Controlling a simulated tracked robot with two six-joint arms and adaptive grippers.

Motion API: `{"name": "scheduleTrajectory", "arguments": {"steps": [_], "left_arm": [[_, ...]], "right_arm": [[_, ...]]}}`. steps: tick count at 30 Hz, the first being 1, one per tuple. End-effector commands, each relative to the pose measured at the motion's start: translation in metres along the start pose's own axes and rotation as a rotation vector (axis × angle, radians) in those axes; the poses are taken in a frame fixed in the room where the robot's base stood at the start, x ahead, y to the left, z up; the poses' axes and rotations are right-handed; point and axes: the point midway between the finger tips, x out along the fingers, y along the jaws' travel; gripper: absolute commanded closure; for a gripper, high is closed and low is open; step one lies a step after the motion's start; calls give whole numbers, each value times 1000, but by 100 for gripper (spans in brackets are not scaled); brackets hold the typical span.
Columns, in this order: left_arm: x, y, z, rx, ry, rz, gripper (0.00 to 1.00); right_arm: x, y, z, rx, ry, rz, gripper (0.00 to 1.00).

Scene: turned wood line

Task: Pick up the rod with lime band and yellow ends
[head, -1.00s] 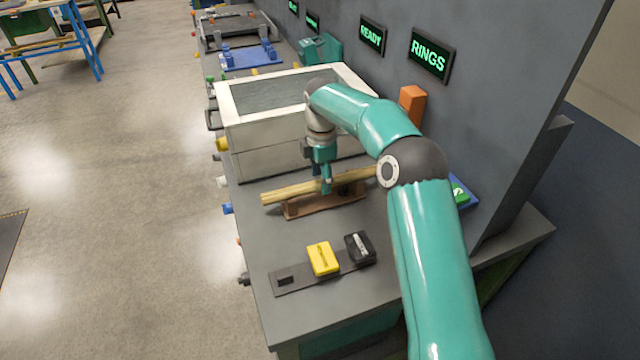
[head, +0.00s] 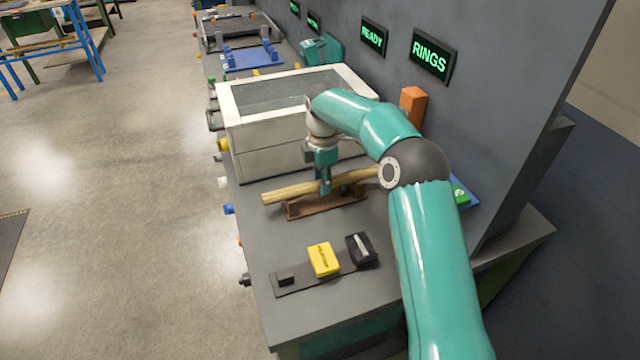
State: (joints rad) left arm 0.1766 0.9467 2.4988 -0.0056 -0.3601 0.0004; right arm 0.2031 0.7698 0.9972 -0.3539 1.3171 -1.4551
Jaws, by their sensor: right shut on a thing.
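A long wooden rod (head: 290,193) lies level across a brown wooden cradle (head: 325,206) on the grey bench, or just above it; I cannot tell which. Its left end looks yellowish. The lime band does not show, and the rod's right end is behind my right arm. My right gripper (head: 325,188) points down and is shut on the rod near its middle, hiding that part of it. My left gripper is not in view.
A large white box (head: 240,137) with a grey top stands just behind the rod. In front, a grey strip (head: 297,282) carries a yellow block (head: 323,260) and a black block (head: 361,248). An orange block (head: 413,104) stands by the wall.

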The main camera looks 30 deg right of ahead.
Motion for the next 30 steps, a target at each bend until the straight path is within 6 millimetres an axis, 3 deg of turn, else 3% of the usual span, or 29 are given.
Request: {"name": "scheduleTrajectory", "arguments": {"steps": [5,11,14,19,24,30], "left_arm": [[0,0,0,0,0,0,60],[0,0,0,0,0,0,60],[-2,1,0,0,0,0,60],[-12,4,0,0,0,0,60],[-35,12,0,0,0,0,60],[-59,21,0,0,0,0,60]], "right_arm": [[-6,1,0,0,0,2,100],[-27,1,-1,0,0,5,100],[-47,2,-1,0,0,7,100],[-99,2,-2,0,1,8,100],[-149,1,-2,-1,0,3,100],[-187,0,-2,-2,0,-1,100]]}}
